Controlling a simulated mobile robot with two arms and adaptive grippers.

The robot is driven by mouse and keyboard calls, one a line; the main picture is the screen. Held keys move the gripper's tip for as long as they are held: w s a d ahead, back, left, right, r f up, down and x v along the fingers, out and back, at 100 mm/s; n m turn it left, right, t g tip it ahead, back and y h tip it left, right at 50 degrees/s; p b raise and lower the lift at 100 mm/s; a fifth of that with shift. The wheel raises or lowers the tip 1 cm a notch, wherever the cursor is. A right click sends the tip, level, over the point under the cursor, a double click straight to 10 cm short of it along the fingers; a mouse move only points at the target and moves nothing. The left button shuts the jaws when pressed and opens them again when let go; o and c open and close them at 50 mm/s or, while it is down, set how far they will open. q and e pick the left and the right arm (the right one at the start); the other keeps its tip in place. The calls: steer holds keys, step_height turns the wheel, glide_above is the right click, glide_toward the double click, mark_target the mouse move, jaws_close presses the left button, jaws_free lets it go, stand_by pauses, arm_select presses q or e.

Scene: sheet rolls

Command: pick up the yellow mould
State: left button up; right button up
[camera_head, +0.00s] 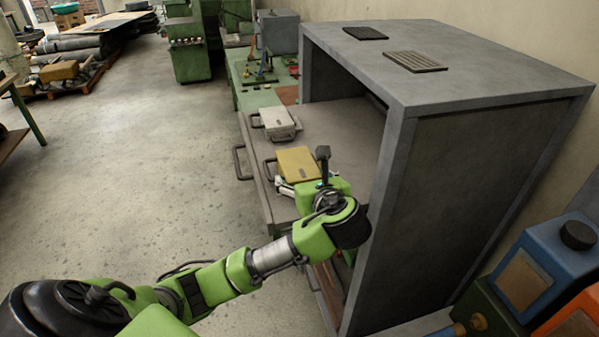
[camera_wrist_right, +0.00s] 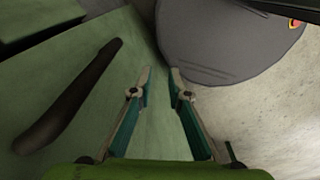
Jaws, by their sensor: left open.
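The yellow mould (camera_head: 298,163) is a flat block with a dark handle on its left side. It lies on the grey shelf surface (camera_head: 345,125) at the mouth of the grey cabinet, in the head view. My left gripper (camera_head: 285,187) is open at the near side of the mould, partly hidden by its own wrist. I cannot tell whether its fingers touch the mould. In the right wrist view my right gripper (camera_wrist_right: 161,72) has its fingertips apart with nothing between them.
A white-grey mould (camera_head: 278,122) with a handle lies farther back on the same surface. The grey cabinet's side wall (camera_head: 450,210) stands close to the right of my left arm. Blue and orange machines (camera_head: 545,265) stand at the lower right.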

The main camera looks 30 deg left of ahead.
mark_target(299, 170)
arm_select(q)
steer(key=shift+w+a+f, duration=0.25)
steer(key=shift+w+a, duration=0.1)
steer(key=shift+w, duration=0.15)
steer(key=x, duration=0.4)
steer(key=shift+w+a, duration=0.1)
steer(key=shift+w, duration=0.15)
steer(key=shift+w+a+f, duration=0.1)
steer(key=shift+w+a, duration=0.15)
steer(key=shift+a, duration=0.05)
arm_select(e)
steer(key=shift+w+d, duration=0.5)
steer(key=shift+d, duration=0.2)
arm_select(q)
steer(key=shift+d, duration=0.1)
steer(key=shift+c, duration=0.4)
